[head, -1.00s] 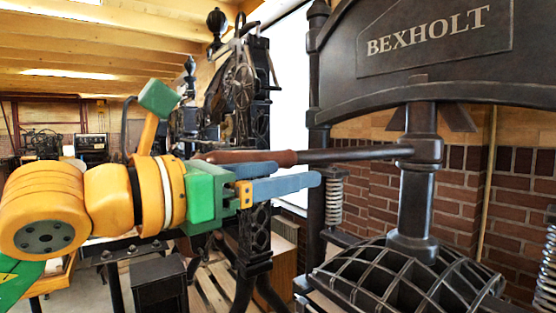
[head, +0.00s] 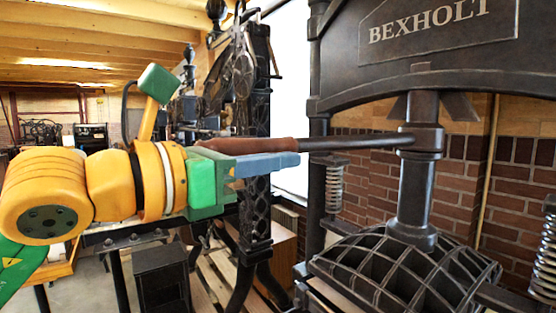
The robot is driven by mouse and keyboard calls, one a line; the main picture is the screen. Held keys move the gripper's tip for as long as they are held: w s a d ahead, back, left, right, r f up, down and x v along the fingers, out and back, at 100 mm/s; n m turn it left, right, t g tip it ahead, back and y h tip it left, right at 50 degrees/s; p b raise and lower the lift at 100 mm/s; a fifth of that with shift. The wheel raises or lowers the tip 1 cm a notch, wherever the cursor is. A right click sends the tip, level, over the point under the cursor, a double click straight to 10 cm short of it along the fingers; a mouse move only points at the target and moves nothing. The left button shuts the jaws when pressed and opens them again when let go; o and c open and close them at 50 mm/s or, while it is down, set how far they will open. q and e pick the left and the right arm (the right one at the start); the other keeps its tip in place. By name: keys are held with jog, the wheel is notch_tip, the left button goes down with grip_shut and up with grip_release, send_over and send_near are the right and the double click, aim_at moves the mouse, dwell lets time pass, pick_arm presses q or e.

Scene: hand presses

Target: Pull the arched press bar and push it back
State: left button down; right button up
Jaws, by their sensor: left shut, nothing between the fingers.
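The press bar is a dark metal rod (head: 355,143) with a brown wooden grip (head: 250,146) at its left end. It reaches left, nearly level, from the collar (head: 421,141) on the screw column of the arched black BEXHOLT press (head: 440,85). My left gripper (head: 275,164) is shut and empty, its blue-grey fingers close together. They lie just under and in front of the wooden grip in the picture, and I cannot tell whether they touch it. The green gripper body covers part of the grip's left end. My right gripper is not in view.
The ribbed dome platen (head: 405,275) sits under the screw. A coil spring (head: 334,188) stands left of the screw and another (head: 545,255) at the right edge. A second, ornate press (head: 255,200) and a dark box (head: 161,277) stand behind my left arm.

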pick_arm(q)
jog(key=c, duration=1.6)
grip_release()
jog(key=shift+c, duration=1.5)
grip_release()
jog(key=b+v, duration=0.3)
jog(key=v, duration=0.4)
